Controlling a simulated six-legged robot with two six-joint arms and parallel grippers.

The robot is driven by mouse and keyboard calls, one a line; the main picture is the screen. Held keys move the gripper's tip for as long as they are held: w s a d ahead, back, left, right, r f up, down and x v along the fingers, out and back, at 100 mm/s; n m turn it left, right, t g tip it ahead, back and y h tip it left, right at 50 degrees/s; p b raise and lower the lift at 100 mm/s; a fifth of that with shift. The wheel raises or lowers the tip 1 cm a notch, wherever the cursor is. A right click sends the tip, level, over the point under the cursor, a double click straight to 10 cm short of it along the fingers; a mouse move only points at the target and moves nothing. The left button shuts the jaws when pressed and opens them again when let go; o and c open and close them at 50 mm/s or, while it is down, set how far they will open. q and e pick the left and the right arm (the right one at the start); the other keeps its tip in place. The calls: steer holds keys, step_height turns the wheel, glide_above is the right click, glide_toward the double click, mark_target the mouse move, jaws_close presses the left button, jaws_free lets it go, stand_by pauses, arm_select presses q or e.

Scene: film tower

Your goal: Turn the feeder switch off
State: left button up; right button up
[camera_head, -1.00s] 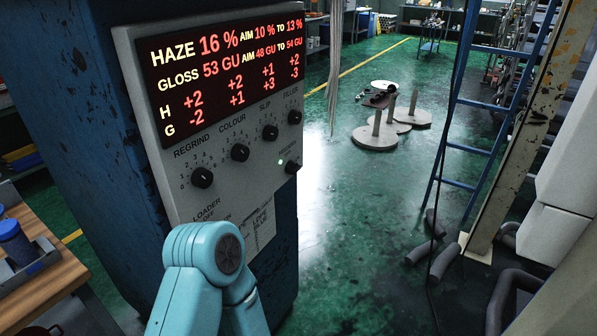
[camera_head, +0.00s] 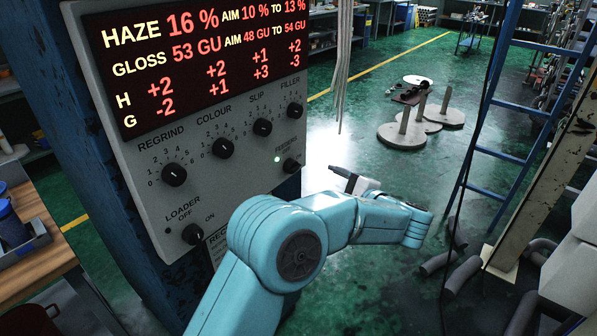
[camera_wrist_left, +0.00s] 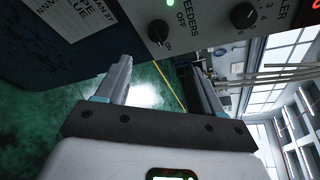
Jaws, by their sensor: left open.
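The feeder switch (camera_head: 291,165) is a small black knob at the lower right of the grey control panel (camera_head: 130,160). A lit green lamp (camera_head: 277,158) is beside it. In the left wrist view the feeder knob (camera_wrist_left: 158,31) is at the top, with OFF and ON marks. Its exact pointer angle is hard to read. My left gripper (camera_head: 338,172) is to the right of the knob in the head view, apart from it. Its two fingers (camera_wrist_left: 160,62) are open and empty in the wrist view, with the knob beyond the gap. My right gripper is not in view.
The loader switch (camera_head: 193,234) and several dial knobs, such as the filler knob (camera_head: 294,111), share the panel. A wooden bench (camera_head: 40,225) is at left. A blue ladder (camera_head: 500,130) stands at right.

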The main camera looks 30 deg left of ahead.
mark_target(296, 169)
arm_select(q)
steer(key=x, duration=0.4)
steer(key=p+x, duration=0.1)
steer(key=x, duration=0.4)
steer(key=p+x, duration=0.1)
steer(key=x, duration=0.3)
steer(key=shift+s+a+f, duration=0.15)
steer(key=shift+a, duration=0.4)
steer(key=shift+f, duration=0.1)
